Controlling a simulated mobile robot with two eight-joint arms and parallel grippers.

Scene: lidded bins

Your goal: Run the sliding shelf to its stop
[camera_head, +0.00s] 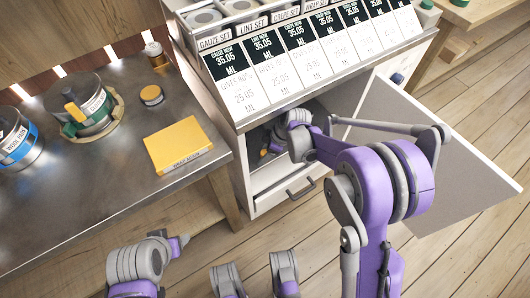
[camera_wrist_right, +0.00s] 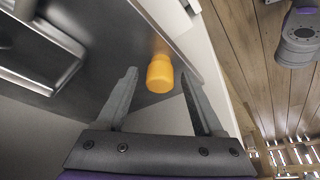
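The sliding shelf's white front (camera_head: 284,193) with a dark bar handle (camera_head: 300,187) shows low in the open cabinet in the head view. In the right wrist view, a dark metal surface (camera_wrist_right: 110,35) lies beside a white panel (camera_wrist_right: 212,70); I take them for the shelf's floor and front. My right gripper (camera_head: 268,143) reaches into the cabinet opening, its fingertips partly hidden. In the wrist view it (camera_wrist_right: 158,82) is open, with a small orange bottle (camera_wrist_right: 160,74) between or just beyond its fingertips; contact is unclear. My left gripper's fingers do not show.
The cabinet door (camera_head: 450,170) stands swung open to the right. A metal worktop (camera_head: 90,190) with tubs and a yellow box (camera_head: 178,145) is at the left. Label cards (camera_head: 300,65) line the cabinet top. A metal frame (camera_wrist_right: 40,55) lies left in the wrist view.

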